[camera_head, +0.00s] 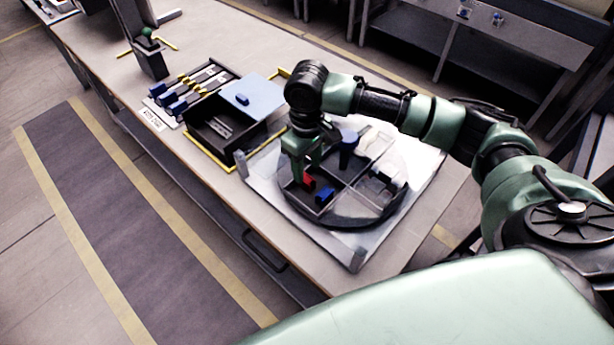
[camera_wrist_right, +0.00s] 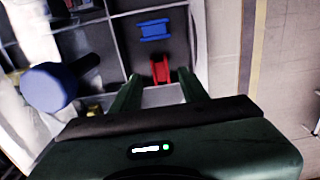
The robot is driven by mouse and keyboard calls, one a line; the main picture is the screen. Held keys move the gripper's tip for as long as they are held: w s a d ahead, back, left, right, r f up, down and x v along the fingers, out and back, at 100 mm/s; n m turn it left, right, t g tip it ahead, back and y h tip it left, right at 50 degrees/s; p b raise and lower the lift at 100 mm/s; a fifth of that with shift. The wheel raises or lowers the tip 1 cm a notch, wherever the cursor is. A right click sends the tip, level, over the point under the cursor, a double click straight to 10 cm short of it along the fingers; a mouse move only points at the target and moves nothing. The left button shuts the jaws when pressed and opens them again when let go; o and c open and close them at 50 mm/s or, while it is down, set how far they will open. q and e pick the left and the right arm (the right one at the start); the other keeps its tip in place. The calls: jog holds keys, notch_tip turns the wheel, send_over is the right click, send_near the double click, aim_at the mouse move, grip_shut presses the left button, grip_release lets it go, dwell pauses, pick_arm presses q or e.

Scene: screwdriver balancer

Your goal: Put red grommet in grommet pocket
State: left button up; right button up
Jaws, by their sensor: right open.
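The red grommet (camera_wrist_right: 160,70), a small spool shape, lies in a dark compartment of the round divided tray (camera_head: 350,222). It also shows in the head view (camera_head: 308,182), just below my right gripper (camera_head: 302,170). In the right wrist view the gripper's two green fingers (camera_wrist_right: 158,88) are apart, with the red grommet just beyond and between their tips. I cannot tell whether they touch it. A blue spool-shaped piece (camera_wrist_right: 155,29) lies in the same compartment, beyond the red one. I cannot tell which compartment is the grommet pocket. My left gripper is not in view.
A blue knob (camera_wrist_right: 45,88) stands up inside the tray, close to my right gripper; it shows in the head view too (camera_head: 348,146). A black box (camera_head: 216,128) with a light blue lid (camera_head: 245,98) stands left of the tray. Blue-handled tools (camera_head: 180,98) lie beyond it.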

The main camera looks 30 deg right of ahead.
aim_at(306, 179)
notch_tip(306, 179, up, 7)
jog(key=shift+b, duration=0.3)
jog(key=shift+a+f, duration=0.1)
jog(key=shift+f, duration=0.1)
